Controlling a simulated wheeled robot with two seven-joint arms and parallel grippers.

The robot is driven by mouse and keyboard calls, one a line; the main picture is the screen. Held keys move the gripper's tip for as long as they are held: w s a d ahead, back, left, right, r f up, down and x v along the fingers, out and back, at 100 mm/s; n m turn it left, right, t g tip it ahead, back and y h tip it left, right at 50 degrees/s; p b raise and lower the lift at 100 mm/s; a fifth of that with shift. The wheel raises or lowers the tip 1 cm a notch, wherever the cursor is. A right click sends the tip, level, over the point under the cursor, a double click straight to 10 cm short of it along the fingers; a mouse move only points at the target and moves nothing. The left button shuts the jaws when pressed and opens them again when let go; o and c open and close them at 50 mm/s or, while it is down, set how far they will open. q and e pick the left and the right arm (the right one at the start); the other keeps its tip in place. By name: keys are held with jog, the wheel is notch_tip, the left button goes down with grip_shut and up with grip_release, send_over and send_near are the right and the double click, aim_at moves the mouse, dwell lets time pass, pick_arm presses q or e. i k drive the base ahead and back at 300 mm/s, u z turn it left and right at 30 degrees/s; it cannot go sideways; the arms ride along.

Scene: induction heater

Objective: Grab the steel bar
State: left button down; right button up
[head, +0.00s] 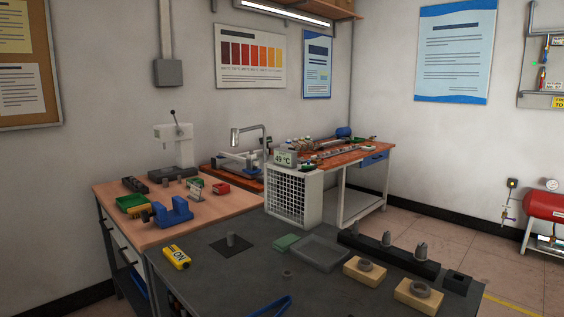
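No thing in the head view can be surely told as the steel bar. Several grey pointed pieces stand in a long black block (400,257) at the right of this table. Small long items lie on the far wooden bench, too small to tell apart. Neither of my grippers shows in the head view.
The near table also holds a yellow device (177,257), a grey tray (318,252), a green block (287,242), two wooden blocks with grey rings (365,271) and a blue thing (270,308), cut off below. A white grille box (293,200) stands behind. Open floor lies right.

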aim_at(230, 235)
jog(key=u, duration=0.15)
jog(key=k, duration=0.2)
jog(key=u, duration=1.05)
jog(key=k, duration=1.15)
jog(key=u, duration=1.05)
jog(key=i, duration=1.8)
jog(key=z, duration=0.35)
jog(key=i, duration=2.15)
jog(key=z, duration=2.05)
jog(key=i, duration=0.95)
jog(key=z, duration=0.85)
